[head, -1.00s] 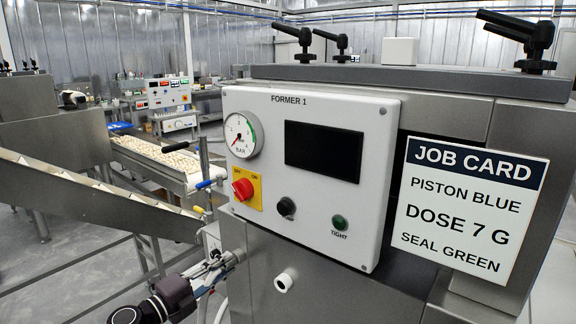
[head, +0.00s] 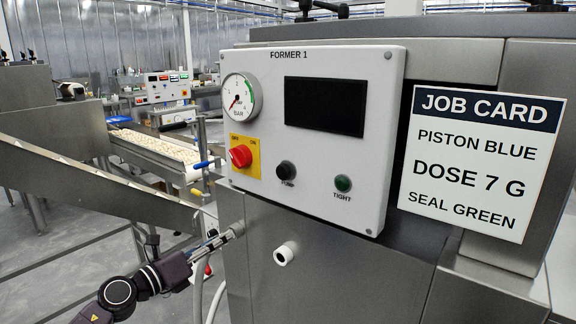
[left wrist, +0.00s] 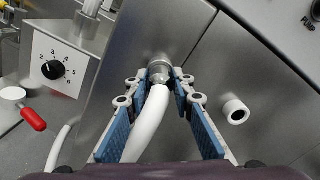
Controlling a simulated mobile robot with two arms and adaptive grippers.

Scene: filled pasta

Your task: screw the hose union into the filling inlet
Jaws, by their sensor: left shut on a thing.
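The hose union (left wrist: 160,68) is a grey metal fitting on the end of a white hose (left wrist: 148,125), in the left wrist view. My left gripper (left wrist: 169,75) is shut on it, its blue-padded fingers on both sides. In the head view this gripper (head: 232,234) is at the lower left edge of the machine front; the union is too small there to make out well. A white round stub (head: 284,253), apparently the filling inlet, sticks out of the steel front to its right. It also shows in the left wrist view (left wrist: 236,112), apart from the union. My right gripper is out of view.
A control panel (head: 312,200) with gauge, dark display, red switch and TIGHT lamp hangs above the stub. A job card (head: 471,163) is at right. A sloping conveyor (head: 90,180) lies left. A dial box (left wrist: 62,60) and red-handled lever (left wrist: 34,119) stand left in the wrist view.

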